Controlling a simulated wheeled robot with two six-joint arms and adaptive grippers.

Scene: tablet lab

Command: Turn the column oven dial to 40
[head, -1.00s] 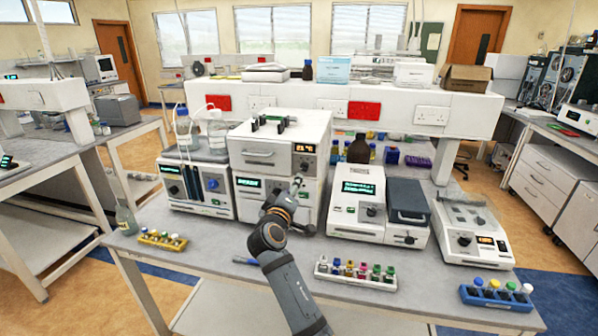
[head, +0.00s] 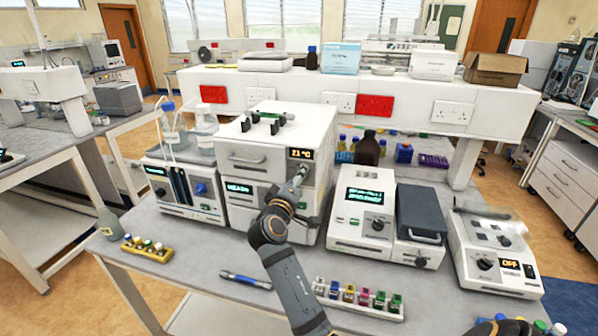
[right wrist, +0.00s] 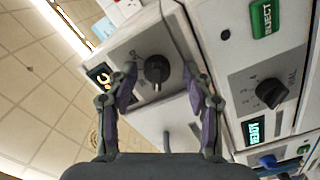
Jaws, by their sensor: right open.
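The column oven (head: 265,148) is the upper white unit of a stack in the head view, with an amber display (head: 300,154) reading 21 °C. Its dark dial (right wrist: 157,70) shows in the right wrist view, its pointer ridge towards the bottom of that picture. My right gripper (head: 301,174) is just in front of the oven's right front side, under the display. In the right wrist view its fingers (right wrist: 163,82) are open, one on each side of the dial in the picture. I cannot tell whether they touch it. My left gripper is not in view.
A lower unit with a green display (head: 239,188) and its own dial (right wrist: 271,93) is under the oven. A bottle-topped instrument (head: 182,190) stands left, a white instrument (head: 362,218) right. A vial rack (head: 358,300) and a blue pen (head: 245,281) lie in front.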

